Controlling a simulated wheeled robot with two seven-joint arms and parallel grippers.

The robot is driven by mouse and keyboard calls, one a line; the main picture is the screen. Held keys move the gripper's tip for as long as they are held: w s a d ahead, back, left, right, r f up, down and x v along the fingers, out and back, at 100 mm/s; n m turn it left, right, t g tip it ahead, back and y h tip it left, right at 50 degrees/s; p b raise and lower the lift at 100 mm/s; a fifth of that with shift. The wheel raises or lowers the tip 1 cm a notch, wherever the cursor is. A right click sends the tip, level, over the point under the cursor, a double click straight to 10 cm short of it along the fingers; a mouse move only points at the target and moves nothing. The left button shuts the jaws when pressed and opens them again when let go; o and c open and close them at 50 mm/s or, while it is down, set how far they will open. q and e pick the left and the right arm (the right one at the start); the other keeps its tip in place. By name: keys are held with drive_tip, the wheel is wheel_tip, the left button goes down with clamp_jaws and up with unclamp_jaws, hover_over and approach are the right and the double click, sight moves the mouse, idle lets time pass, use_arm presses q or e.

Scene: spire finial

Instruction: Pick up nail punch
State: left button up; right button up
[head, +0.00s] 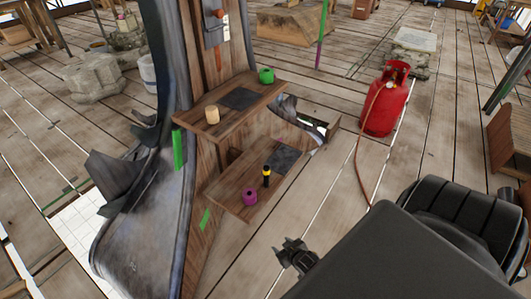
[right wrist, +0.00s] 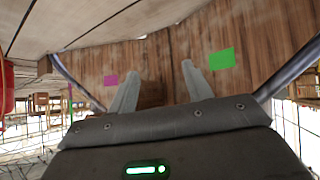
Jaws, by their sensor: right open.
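A small upright tool with a black and yellow body (head: 266,176), which looks like the nail punch, stands on the lower wooden shelf (head: 232,196) of the spire. It stands at the edge of a dark square patch. My right gripper (head: 294,254) is below and to the right of the lower shelf in the head view, apart from the tool. In the right wrist view its two fingers (right wrist: 160,88) are spread and empty, facing brown wood boards. The tool cannot be made out there. My left gripper is not in view.
A magenta roll (head: 249,197) sits beside the tool. The upper shelf (head: 196,119) overhangs behind, with a tan cylinder (head: 212,114) and a green roll (head: 266,76). A red gas cylinder (head: 386,103) with a hose stands right. Torn grey sheeting (head: 140,225) flanks the left.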

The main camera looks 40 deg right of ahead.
drive_tip(key=w+d+r+m+t+h+b, duration=0.1)
drive_tip(key=w+d+r+t+b, duration=0.3)
drive_tip(key=w+r, duration=0.35)
drive_tip(key=m+t+h+b, duration=0.1)
drive_tip(key=t+b, duration=0.3)
approach(268, 173)
drive_tip(key=x, duration=0.7)
drive_tip(key=shift+a+f+b, duration=0.15)
drive_tip(key=shift+f+b, duration=0.1)
drive_tip(key=shift+b, duration=0.1)
drive_tip(key=shift+b+x, duration=0.6)
drive_tip(key=shift+x, duration=2)
drive_tip(key=shift+w+d+r, duration=0.2)
drive_tip(key=shift+w+d, duration=0.1)
drive_tip(key=shift+w, duration=0.1)
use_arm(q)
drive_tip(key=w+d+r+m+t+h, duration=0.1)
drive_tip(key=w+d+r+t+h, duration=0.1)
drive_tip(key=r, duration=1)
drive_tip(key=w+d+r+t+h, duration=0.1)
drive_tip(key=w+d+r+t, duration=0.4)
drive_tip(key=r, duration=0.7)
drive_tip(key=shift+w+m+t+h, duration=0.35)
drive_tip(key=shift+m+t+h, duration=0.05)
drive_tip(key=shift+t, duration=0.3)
use_arm(e)
clamp_jaws()
